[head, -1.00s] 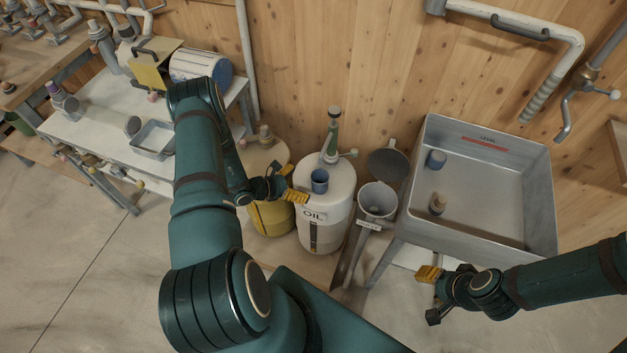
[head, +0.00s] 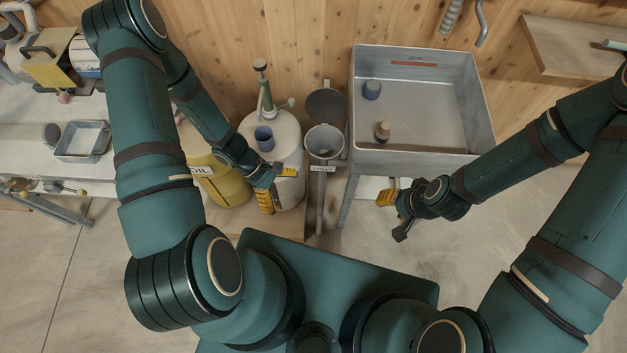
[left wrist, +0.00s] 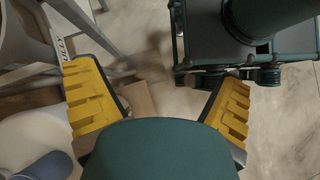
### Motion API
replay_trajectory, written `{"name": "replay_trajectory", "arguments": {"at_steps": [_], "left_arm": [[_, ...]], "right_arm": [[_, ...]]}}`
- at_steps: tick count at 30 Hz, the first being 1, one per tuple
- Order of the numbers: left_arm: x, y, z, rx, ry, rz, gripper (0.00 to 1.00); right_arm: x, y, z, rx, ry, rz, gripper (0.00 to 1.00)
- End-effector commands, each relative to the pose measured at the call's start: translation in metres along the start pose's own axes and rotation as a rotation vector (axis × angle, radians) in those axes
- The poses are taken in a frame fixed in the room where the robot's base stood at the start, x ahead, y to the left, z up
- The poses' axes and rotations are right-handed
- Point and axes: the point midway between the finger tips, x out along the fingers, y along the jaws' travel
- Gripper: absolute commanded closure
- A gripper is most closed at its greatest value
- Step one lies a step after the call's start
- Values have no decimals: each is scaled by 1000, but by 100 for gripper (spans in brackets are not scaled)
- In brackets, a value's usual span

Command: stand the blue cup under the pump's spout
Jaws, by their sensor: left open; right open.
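The blue cup (head: 264,138) stands upright on top of the white oil drum (head: 287,143), just in front of the green hand pump (head: 266,96). I cannot tell from above whether it is directly beneath the spout. My left gripper (head: 277,187) is open and empty at the drum's near side, apart from the cup. In the left wrist view, its yellow fingers (left wrist: 160,78) are spread with nothing between them, and part of a blue cup-like thing (left wrist: 50,166) shows at the lower left. My right gripper (head: 393,215) is open and empty before the sink.
A yellow drum (head: 220,186) stands left of the white one. A grey funnel-like container (head: 323,141) stands to its right. The metal sink (head: 440,130) holds another blue cup-like item (head: 372,89) and a small brown-topped object (head: 382,131). The floor in front is clear.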

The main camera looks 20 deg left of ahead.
Motion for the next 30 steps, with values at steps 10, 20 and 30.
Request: {"name": "replay_trajectory", "arguments": {"at_steps": [10,20,30], "left_arm": [[1,21,73,1005,418,-157,6],[1,39,108,1263,482,-82,6],[1,39,106,1258,481,-84,6]], "right_arm": [[0,0,0,0,0,0,53],[0,0,0,0,0,0,53],[0,0,0,0,0,0,53]]}}
